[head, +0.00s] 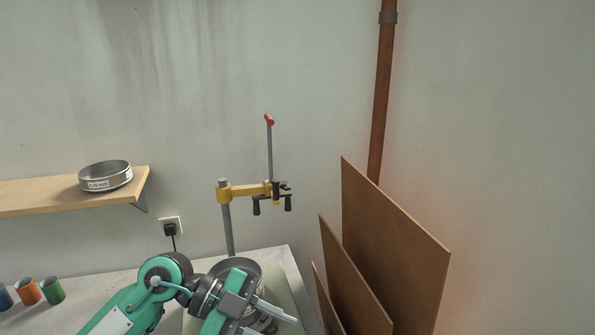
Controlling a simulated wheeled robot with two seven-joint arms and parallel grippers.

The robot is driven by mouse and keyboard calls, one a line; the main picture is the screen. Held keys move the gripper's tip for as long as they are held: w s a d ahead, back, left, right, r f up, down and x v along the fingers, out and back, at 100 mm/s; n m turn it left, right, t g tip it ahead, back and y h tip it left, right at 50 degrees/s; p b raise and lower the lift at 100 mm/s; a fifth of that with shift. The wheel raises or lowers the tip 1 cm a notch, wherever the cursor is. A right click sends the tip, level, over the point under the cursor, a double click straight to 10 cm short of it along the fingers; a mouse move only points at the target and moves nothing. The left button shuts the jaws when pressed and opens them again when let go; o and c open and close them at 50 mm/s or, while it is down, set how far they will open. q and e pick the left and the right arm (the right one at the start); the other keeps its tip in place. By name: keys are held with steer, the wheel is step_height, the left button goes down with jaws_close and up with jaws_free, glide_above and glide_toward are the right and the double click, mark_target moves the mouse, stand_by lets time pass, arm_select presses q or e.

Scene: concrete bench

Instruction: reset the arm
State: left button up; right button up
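My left arm comes in from the lower left in green and dark grey. My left gripper (268,322) is at the bottom middle, over the near part of the bench, pointing to the lower right. Its two silver fingers look apart, with a gap between them; the lower finger is partly cut off by the picture's edge. A round metal pan or sieve (247,267) stands on the bench behind and under the gripper, largely hidden by it. I cannot tell whether they touch. My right gripper is not in view.
A yellow clamp stand (240,191) with a red-tipped rod stands behind the gripper on the concrete bench (112,287). Brown boards (393,250) lean at the right. A wooden shelf (50,195) at left holds a sieve (105,176). Coloured cylinders (28,291) stand at the bench's left.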

arm_select(q)
step_height(320, 180, up, 6)
steer(key=d+r+t+h, duration=0.1)
steer(key=d+t+h, duration=0.1)
steer(key=h, duration=0.5)
steer(key=w+a+r+n+t, duration=0.2)
steer(key=w+a+n+t, duration=0.3)
steer(key=n+t, duration=0.85)
steer(key=a+f+n+t+y, duration=0.4)
steer(key=a+f+n+y, duration=0.95)
steer(key=f+y, duration=0.55)
steer(key=s+a+f+m+g+y, duration=0.1)
steer(key=s+a+f+m+g, duration=0.2)
steer(key=s+f+g, duration=1.35)
steer(key=s+f+t, duration=0.1)
steer(key=s+f, duration=0.2)
steer(key=f, duration=1.3)
steer(key=s+f+t, duration=0.1)
steer(key=s+f, duration=0.2)
steer(key=f, duration=1.3)
steer(key=s+a+f+g, duration=0.1)
steer(key=s+a+f, duration=0.2)
steer(key=s+f, duration=1.6)
steer(key=shift+s+f, duration=0.2)
steer(key=shift+f, duration=0.55)
